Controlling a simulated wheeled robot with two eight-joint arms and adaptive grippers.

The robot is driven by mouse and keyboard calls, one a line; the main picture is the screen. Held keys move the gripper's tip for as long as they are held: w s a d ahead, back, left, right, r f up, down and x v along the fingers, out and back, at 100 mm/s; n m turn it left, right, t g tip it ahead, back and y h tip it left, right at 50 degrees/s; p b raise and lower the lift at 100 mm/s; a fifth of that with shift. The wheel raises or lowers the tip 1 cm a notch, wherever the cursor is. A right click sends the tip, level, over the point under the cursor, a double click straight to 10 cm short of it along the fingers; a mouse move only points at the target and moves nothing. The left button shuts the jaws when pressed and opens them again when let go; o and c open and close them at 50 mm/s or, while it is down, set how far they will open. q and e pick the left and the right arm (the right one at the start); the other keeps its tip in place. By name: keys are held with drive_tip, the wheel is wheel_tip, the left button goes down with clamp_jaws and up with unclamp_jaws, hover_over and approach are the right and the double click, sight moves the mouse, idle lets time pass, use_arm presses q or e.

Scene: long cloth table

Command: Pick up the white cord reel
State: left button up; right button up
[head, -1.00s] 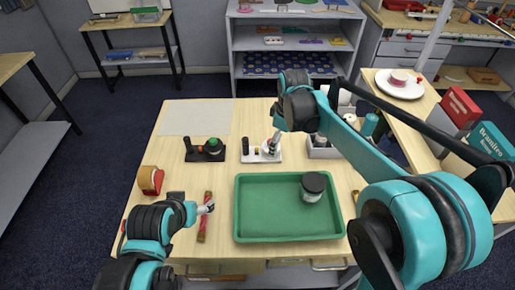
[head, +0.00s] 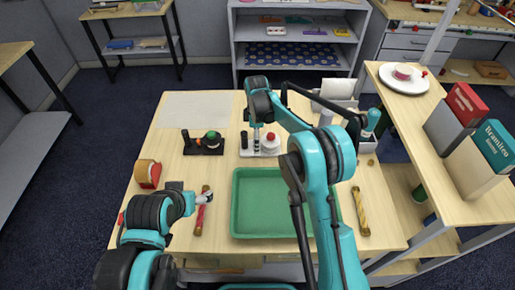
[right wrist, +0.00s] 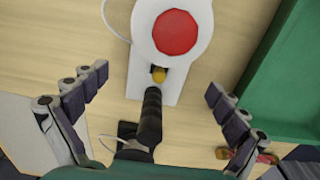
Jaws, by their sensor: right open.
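The white cord reel (head: 270,145), a white round body with a red top, stands on the table behind the green tray. In the right wrist view the reel (right wrist: 200,45) shows near the top edge, with a white cord loop at its left and a black handle with a yellow tip on its base. My right gripper (right wrist: 158,85) is open and above the base. Its fingers are apart on either side of the handle, with nothing between them gripped. My left gripper (head: 204,197) is over the front left, by a red and brown stick (head: 200,218); its jaws are too small to read.
The green tray (head: 240,232) lies in front of the reel. A black stand with a green top (head: 208,143) is to its left. An orange tape roll (head: 148,173) sits at the left edge. A yellow twisted rod (head: 361,212) lies right of the tray. The back left holds a pale sheet.

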wheel_tip(320, 180, down, 3)
drive_tip(key=shift+f+b, duration=0.2)
drive_tip(key=shift+b, duration=0.15)
drive_tip(key=shift+r, duration=0.1)
drive_tip(key=c, duration=1)
drive_tip(key=shift+s, duration=0.25)
clamp_jaws()
